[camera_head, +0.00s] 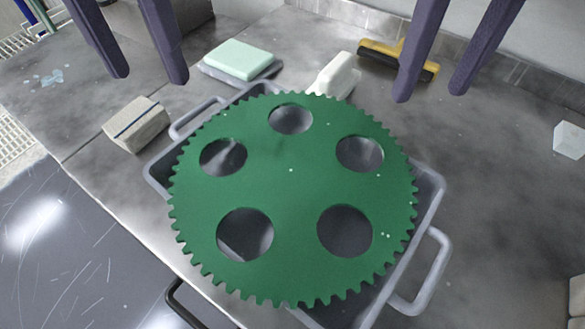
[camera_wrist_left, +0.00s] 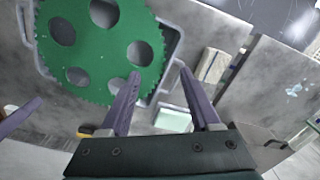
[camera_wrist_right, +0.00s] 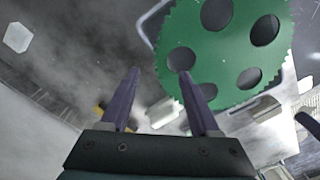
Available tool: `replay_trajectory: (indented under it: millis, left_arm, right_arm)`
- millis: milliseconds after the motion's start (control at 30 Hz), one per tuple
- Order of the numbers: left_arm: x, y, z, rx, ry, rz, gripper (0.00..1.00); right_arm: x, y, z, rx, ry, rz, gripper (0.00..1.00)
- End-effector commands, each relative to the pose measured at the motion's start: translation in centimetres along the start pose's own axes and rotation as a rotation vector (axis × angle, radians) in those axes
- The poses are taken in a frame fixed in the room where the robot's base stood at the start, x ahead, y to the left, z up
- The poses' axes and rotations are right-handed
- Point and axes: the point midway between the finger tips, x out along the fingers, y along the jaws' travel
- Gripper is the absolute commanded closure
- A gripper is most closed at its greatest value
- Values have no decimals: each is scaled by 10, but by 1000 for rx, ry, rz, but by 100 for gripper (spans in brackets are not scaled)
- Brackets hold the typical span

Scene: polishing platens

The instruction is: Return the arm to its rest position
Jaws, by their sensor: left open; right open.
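My left gripper (camera_head: 150,78) is open and empty at the upper left of the head view, over the far side of the table. Its two purple fingers also show apart in the left wrist view (camera_wrist_left: 160,82). My right gripper (camera_head: 430,95) is open and empty at the upper right of the head view. Its fingers show apart in the right wrist view (camera_wrist_right: 160,75). Between and below them lies a green toothed disc (camera_head: 290,190) with several round holes. It rests on a grey tray with handles (camera_head: 432,190). Neither gripper touches the disc.
On the grey table (camera_head: 500,215) are a beige block (camera_head: 136,125), a pale green pad (camera_head: 239,59), a white bottle-like object (camera_head: 336,74), a yellow-and-black brush (camera_head: 397,60) and a translucent cube (camera_head: 570,140). The tabletop right of the tray is largely clear.

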Motion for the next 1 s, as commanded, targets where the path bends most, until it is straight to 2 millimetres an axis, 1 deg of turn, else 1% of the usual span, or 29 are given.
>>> replay_trajectory:
  millis: [33,100,200,767,867,967,1000]
  left_arm:
    - [0,0,0,0,0,0,37]
    - [0,0,0,0,0,0,37]
    - [0,0,0,0,0,0,37]
    - [0,1,1,3,0,3,37]
    - [0,9,6,26,9,25,37]
    - [-1,25,18,71,36,71,37]
    - [-2,32,25,89,53,95,37]
  right_arm:
    - [-7,0,-1,0,3,0,37]
    - [-14,0,0,0,2,0,37]
    - [-20,0,0,0,1,-1,37]
    - [-20,-2,1,-4,0,-3,37]
    - [-20,-11,6,-34,7,-26,37]
    - [-21,-30,19,-91,36,-78,37]
    - [-22,-39,26,-116,54,-105,37]
